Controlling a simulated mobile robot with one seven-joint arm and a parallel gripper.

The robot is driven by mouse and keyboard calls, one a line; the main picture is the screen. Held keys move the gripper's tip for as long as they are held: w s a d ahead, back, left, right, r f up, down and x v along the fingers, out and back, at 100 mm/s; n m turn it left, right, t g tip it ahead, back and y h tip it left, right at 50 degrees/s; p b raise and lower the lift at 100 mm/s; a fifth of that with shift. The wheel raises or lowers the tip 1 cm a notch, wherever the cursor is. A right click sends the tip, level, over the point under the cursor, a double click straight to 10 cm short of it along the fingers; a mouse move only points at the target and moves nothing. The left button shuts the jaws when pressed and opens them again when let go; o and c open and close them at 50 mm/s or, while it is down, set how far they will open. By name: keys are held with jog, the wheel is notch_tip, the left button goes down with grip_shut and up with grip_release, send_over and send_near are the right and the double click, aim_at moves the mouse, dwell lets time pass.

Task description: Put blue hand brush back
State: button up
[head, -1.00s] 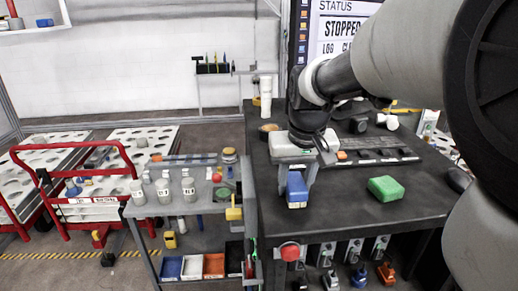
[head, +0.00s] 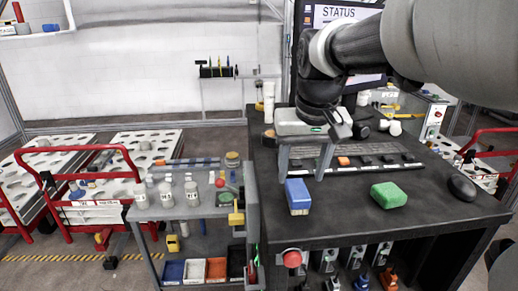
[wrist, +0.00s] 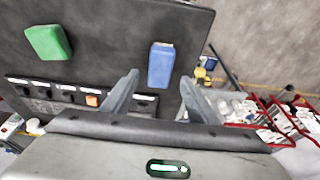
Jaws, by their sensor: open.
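The blue hand brush (head: 297,196) looks like a blue block with a pale lower edge. It lies on the dark table (head: 345,215) near its left edge. My gripper (head: 303,174) is open and empty, above and just behind the brush in the head view. In the wrist view the brush (wrist: 160,65) shows beyond the gap between the two fingertips (wrist: 159,80), apart from them.
A green block (head: 389,195) lies to the right of the brush, with a black mouse (head: 461,187) farther right. A labelled strip (head: 375,163) with dark pieces and one orange piece runs behind. A grey cart (head: 190,207) with several bottles stands left. The table between brush and green block is clear.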

jog(key=v, duration=0.5)
jog(key=s+f+t, duration=0.1)
jog(key=s+f, duration=0.3)
jog(key=s, duration=0.3)
jog(key=s+f+t, duration=0.1)
jog(key=s+f, duration=0.3)
jog(key=s, duration=0.4)
